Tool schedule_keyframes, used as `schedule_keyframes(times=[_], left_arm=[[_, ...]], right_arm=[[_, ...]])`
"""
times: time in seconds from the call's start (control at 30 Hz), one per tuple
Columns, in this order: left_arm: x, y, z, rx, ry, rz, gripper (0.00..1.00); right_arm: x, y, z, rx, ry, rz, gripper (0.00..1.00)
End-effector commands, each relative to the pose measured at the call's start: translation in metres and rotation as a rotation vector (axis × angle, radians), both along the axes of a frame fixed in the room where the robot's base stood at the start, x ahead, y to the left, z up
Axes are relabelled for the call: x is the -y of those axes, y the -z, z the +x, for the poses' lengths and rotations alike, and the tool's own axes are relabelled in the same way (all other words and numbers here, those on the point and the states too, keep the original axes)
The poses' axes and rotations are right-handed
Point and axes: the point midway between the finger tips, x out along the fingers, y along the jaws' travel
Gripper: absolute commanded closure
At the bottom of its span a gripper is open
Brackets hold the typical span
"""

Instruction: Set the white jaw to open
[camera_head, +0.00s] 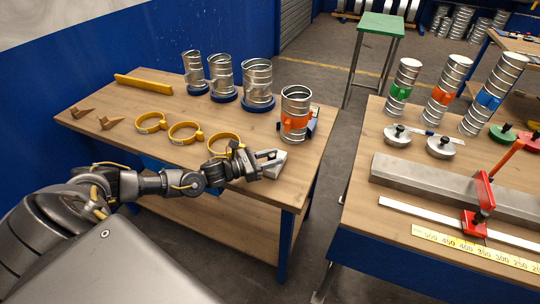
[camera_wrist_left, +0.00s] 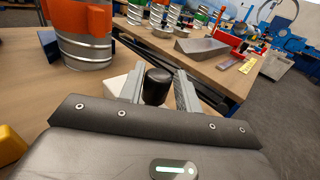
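A small white-grey block (camera_head: 274,164), which seems to be the white jaw, sits near the front right corner of the left wooden table. It shows partly in the left wrist view (camera_wrist_left: 116,87), behind a finger. My left gripper (camera_head: 268,155) is right over and beside it, low above the table. In the left wrist view the two grey fingers (camera_wrist_left: 158,94) stand apart, with a black cylindrical knob (camera_wrist_left: 157,87) between them. I cannot tell whether they touch the knob. Much of the block is hidden by the gripper. My right gripper is not in view.
A spiral duct with an orange clamp (camera_head: 296,122) stands just behind the gripper. Yellow rings (camera_head: 185,133) lie to its left, and ducts on blue bases (camera_head: 257,85) stand at the back. A second table (camera_head: 376,218) is to the right, across a gap.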

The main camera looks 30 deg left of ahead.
Motion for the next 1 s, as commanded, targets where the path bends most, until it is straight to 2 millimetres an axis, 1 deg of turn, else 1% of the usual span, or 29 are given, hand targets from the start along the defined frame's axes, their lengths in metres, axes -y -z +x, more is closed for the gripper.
schedule_keyframes(times=[0.03, 0.1, 0.37, 0.47, 0.57, 0.8, 0.9, 1.0], left_arm=[[0.000, 0.000, 0.000, 0.000, 0.000, 0.000, 0.59], [0.000, 0.000, 0.000, 0.001, -0.001, -0.001, 0.53], [-0.001, -0.001, 0.000, 0.002, -0.002, -0.001, 0.53], [-0.006, 0.001, -0.006, 0.001, -0.003, -0.001, 0.53], [-0.014, 0.004, -0.019, 0.000, -0.003, 0.001, 0.53], [-0.042, 0.004, -0.058, -0.002, -0.003, 0.003, 0.53], [-0.051, 0.003, -0.072, -0.002, -0.002, 0.003, 0.53], [-0.058, 0.002, -0.082, 0.000, -0.002, 0.000, 0.53]], right_arm=[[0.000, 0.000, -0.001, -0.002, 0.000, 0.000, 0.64], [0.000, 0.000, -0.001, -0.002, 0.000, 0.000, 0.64], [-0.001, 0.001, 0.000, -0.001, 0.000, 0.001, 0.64], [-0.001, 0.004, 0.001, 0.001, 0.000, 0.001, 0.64], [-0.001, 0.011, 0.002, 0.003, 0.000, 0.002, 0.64], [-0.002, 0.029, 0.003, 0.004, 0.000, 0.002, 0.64], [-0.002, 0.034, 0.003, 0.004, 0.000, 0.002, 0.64], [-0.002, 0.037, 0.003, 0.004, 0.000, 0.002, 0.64]])
